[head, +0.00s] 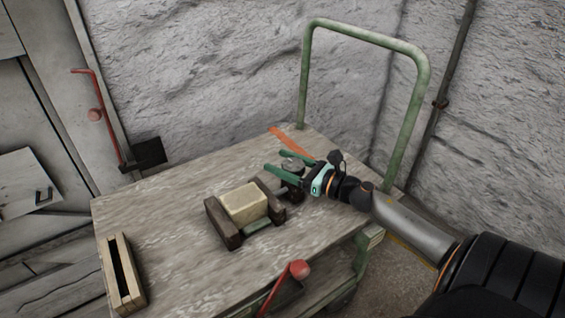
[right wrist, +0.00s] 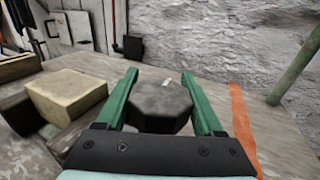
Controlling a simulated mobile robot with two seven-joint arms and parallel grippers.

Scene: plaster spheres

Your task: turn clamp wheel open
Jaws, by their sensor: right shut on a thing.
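The clamp wheel (head: 292,165) is a dark grey, many-sided knob on the right side of a wooden clamp (head: 228,232). In the right wrist view the wheel (right wrist: 160,106) fills the space between the two green fingers. My right gripper (head: 279,161) is shut on the wheel, with its arm coming in from the right. A pale yellowish block (head: 244,203) sits between the clamp's dark jaws, and it shows at the left in the right wrist view (right wrist: 66,95). My left gripper is not in view.
The clamp stands on a wooden cart top (head: 160,210) with a green tube handle (head: 420,95). A slotted wooden piece (head: 121,275) lies at the front left, and an orange strip (head: 290,141) at the back. A red-knobbed lever (head: 299,270) is at the front edge. Rough wall behind.

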